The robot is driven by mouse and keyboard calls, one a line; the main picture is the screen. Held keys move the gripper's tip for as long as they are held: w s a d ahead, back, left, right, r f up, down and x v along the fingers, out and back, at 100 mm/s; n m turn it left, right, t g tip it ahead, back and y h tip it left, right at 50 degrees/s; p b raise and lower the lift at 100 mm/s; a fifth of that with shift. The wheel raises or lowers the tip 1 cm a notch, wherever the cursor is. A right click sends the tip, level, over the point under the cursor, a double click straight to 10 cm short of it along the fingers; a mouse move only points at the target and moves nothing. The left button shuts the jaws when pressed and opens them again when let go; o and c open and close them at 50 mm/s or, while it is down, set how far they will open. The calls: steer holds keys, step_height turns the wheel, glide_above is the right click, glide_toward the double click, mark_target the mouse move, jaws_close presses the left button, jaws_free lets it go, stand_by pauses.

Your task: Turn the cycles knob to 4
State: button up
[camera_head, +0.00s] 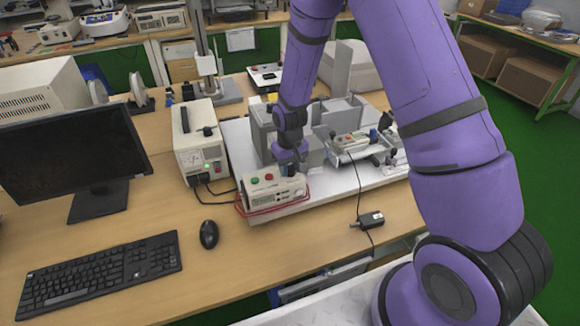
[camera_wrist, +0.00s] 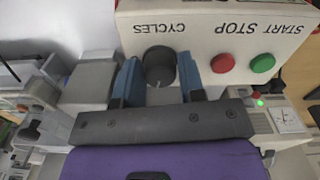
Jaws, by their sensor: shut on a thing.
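The cycles knob (camera_wrist: 159,66) is a dark round knob with a pale pointer line, on the white control box (camera_wrist: 200,45) in the wrist view. The word CYCLES is printed beside it and appears upside down. My gripper (camera_wrist: 158,78) has its two blue fingers on either side of the knob and is shut on it. In the head view, my gripper (camera_head: 291,168) reaches down to the top of the control box (camera_head: 272,192). The knob is mostly hidden by the gripper there. I cannot read any number scale around the knob.
Red (camera_wrist: 223,63) and green (camera_wrist: 263,64) buttons sit beside the knob on the same box. A white power supply (camera_head: 201,150) stands left of the box, and a clamp fixture (camera_head: 350,142) stands right. A mouse (camera_head: 209,234) and keyboard (camera_head: 100,274) lie in front on the table.

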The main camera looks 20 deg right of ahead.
mark_target(290, 167)
steer(key=shift+m, duration=1.6)
steer(key=o, duration=0.9)
steer(key=shift+r, duration=0.1)
step_height(290, 167, up, 11)
steer(key=shift+f, duration=0.2)
steer(key=shift+r, duration=0.1)
